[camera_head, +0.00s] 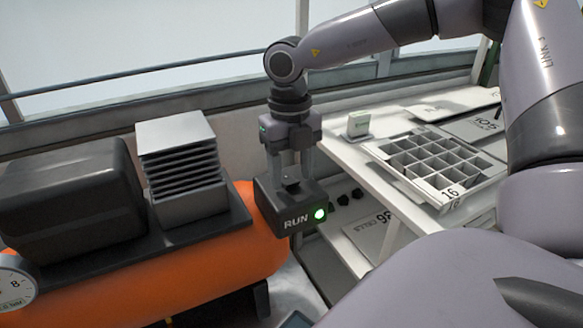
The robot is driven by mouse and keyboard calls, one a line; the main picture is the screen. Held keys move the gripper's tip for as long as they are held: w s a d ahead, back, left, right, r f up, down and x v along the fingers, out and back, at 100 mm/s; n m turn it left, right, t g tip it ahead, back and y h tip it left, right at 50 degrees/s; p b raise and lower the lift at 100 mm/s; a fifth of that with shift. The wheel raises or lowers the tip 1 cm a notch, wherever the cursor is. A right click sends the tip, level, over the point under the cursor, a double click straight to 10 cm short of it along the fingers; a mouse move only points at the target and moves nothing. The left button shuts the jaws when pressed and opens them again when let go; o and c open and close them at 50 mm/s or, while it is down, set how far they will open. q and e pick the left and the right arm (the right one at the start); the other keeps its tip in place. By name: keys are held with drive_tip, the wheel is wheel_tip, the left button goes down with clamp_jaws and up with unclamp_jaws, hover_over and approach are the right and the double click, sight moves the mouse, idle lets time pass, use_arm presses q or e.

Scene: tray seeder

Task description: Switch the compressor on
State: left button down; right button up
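The compressor has an orange tank (170,275) with a dark motor cover (75,190) and a grey finned block (182,160) on top, at the left. At its right end is a dark switch box (284,224) marked RUN, with a lit green lamp (320,214). A small black knob (291,184) stands on top of the box. My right gripper (291,170) points down over the box, with its fingers apart on either side of the knob. I cannot tell whether they touch it. My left gripper is not in view.
A round gauge (14,284) shows at the lower left edge. A lower shelf (345,225) holds dark pieces and a labelled plate.

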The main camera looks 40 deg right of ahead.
sight(291, 180)
wheel_tip(291, 180, up, 7)
drive_tip(key=shift+w+r, duration=0.1)
drive_tip(key=shift+w, duration=0.05)
idle(0.4)
idle(0.5)
